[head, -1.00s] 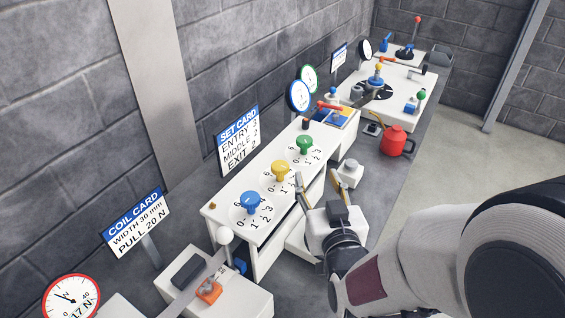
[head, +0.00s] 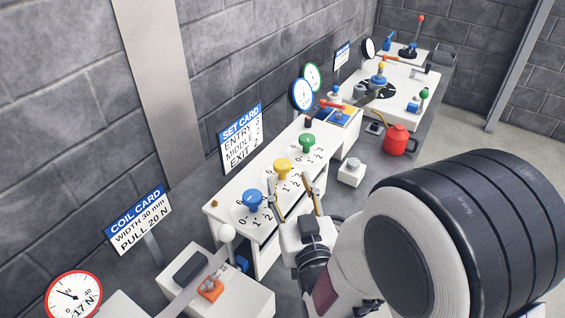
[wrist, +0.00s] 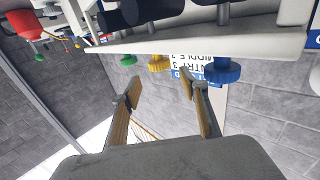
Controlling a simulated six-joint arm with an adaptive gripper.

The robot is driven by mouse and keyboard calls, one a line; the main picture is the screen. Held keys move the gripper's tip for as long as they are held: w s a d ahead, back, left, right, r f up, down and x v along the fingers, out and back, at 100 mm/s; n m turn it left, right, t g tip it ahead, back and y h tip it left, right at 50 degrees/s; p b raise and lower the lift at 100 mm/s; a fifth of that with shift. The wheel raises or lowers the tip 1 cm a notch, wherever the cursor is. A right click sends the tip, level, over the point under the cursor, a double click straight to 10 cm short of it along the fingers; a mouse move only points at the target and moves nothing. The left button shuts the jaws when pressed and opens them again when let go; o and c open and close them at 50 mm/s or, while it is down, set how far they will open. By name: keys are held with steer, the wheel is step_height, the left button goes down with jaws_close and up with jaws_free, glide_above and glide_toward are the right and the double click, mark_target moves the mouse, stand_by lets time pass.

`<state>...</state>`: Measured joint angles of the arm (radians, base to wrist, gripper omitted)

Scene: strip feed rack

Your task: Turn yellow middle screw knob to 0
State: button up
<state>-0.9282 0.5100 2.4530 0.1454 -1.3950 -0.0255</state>
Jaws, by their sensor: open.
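The yellow middle knob (head: 283,167) stands on its numbered dial on the white console, between the blue knob (head: 253,199) and the green knob (head: 307,142). Its pointer setting is too small to read. My gripper (head: 295,187) is open and empty, in front of the yellow knob and apart from it. In the wrist view, the yellow knob (wrist: 158,63) shows beyond the gap between my fingertips (wrist: 160,87), with the green knob (wrist: 128,60) and blue knob (wrist: 222,72) to either side.
A set card (head: 241,137) behind the console reads entry 3, middle 2, exit 2. The white console (head: 222,222) has a raised front edge. A white block with a grey knob (head: 351,173) and a red canister (head: 398,139) stand to the right.

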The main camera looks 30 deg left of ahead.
mark_target(284, 169)
steer(key=shift+x, duration=3.75)
steer(key=shift+f, duration=0.1)
steer(key=c, duration=1.1)
